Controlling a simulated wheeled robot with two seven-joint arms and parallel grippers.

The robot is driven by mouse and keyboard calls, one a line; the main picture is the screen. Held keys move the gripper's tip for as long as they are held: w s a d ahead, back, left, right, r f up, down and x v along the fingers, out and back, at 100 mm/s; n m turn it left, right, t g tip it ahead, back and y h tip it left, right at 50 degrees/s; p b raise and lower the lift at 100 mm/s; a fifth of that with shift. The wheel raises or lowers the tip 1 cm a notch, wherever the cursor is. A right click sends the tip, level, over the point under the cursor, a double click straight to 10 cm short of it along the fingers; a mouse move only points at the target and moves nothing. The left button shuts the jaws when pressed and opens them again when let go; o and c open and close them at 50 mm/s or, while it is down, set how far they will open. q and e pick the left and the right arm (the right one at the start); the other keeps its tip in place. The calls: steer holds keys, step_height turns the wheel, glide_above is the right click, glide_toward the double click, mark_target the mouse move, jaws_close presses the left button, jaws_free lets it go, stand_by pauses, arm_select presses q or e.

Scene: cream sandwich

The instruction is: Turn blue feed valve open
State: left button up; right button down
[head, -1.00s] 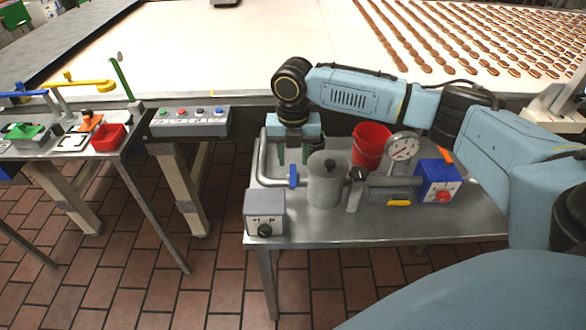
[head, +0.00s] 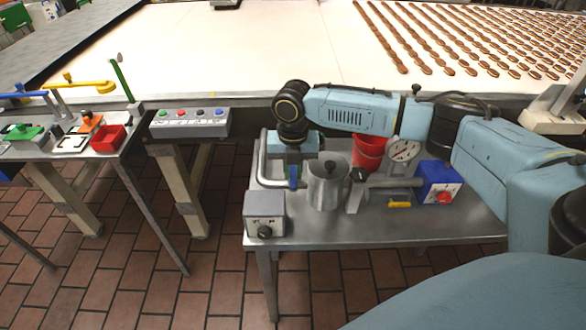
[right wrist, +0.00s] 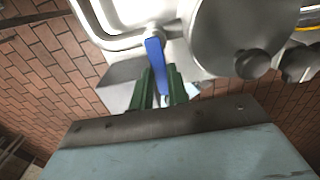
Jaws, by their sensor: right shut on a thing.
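In the right wrist view the blue handle (right wrist: 155,53) points from the pipe toward my gripper. My right gripper (right wrist: 160,82), with green fingers, is shut on the handle's free end, one finger on each side. In the head view my right gripper (head: 292,165) is over the pipe, its fingers partly hidden. My left gripper is not in view.
A red bucket (head: 369,152), a pressure gauge (head: 404,150) and a blue box with a red knob (head: 438,183) stand to the right on the metal table (head: 400,228). A grey control box (head: 264,211) is at the front left. The conveyor lies behind.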

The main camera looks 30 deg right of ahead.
steer(key=shift+a+r+m+p, duration=0.2)
steer(key=shift+m+p, duration=0.3)
steer(key=shift+p, duration=0.45)
steer(key=shift+w+a+f+m+p, duration=0.1)
steer(key=shift+w+m+p, duration=0.55)
steer(key=shift+m+p, duration=1.5)
steer(key=shift+w+a+m+p, duration=0.15)
steer(key=shift+w+m+p, duration=0.5)
steer(key=shift+m+p, duration=1.5)
steer(key=shift+w+a+f+m+p, duration=0.1)
steer(key=shift+w+m+p, duration=0.75)
steer(key=shift+m, duration=2.35)
steer(key=shift+s, duration=0.2)
steer(key=c, duration=1.4)
jaws_free()
steer(key=shift+o, duration=0.2)
